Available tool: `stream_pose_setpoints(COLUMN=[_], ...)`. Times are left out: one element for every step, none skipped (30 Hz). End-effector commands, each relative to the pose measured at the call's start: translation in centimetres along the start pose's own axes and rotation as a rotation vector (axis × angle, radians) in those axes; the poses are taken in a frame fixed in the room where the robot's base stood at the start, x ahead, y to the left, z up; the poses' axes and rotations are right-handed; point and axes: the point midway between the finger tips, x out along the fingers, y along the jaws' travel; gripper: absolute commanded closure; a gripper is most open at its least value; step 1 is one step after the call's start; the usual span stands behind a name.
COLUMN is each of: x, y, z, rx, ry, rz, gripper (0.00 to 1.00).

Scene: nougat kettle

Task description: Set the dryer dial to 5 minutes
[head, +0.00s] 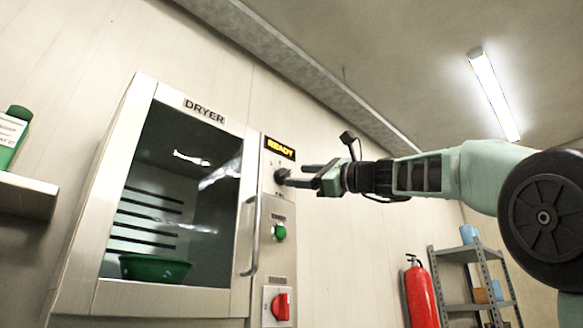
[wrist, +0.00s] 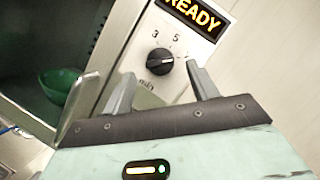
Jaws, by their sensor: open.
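The dryer (head: 115,180) is a steel cabinet with a glass door and a control panel on its right. The dial, a round black knob (wrist: 160,62), sits under the lit "READY" display (wrist: 192,14); it also shows in the head view (head: 281,176). Marks 3 and 5 are readable above the knob, with another mark to the right. A pale line on the knob appears to point right, but the exact setting is unclear. My gripper (wrist: 160,80) is open, its fingers on either side of the dial in the wrist view; contact cannot be told.
Below the dial are a green button (head: 280,232) and a red switch (head: 281,306). The door handle (head: 253,235) stands out left of the panel. A green bowl (head: 155,268) is inside. A fire extinguisher (head: 420,295) and shelf rack (head: 455,254) stand at right.

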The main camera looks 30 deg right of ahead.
Motion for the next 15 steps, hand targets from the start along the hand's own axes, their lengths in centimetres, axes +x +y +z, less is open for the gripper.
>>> stream_pose_setpoints(x=[1.0, 1.4, 1.9, 2.3, 2.6, 2.9, 3.1, 3.3, 3.5, 3.5, 3.6, 3.6, 3.7, 3.7, 3.6], y=[-0.2, -0.2, -0.2, -0.2, -0.2, -0.1, -0.1, -0.1, -0.1, 0.0, 0.0, 0.0, 0.0, 0.0, 0.1], z=[0.2, 0.2, 0.2, 0.2, 0.1, 0.1, 0.1, 0.1, 0.1, 0.1, 0.1, 0.1, 0.1, 0.0, 0.0], rx=[0.002, 0.001, 0.000, 0.001, 0.001, 0.001, 0.001, 0.001, 0.000, 0.000, 0.000, 0.000, 0.000, 0.000, -0.001], ry=[-0.001, -0.001, -0.001, -0.001, -0.001, -0.001, -0.001, -0.001, -0.001, -0.001, -0.001, -0.001, -0.001, -0.001, -0.001], rz=[0.002, 0.001, 0.001, 0.001, 0.001, 0.001, 0.001, 0.001, 0.000, 0.000, 0.000, 0.000, 0.000, 0.000, 0.000], gripper=[0.41, 0.41, 0.41, 0.41, 0.41, 0.41, 0.41, 0.41, 0.41, 0.41, 0.41, 0.41, 0.41, 0.41, 0.41])
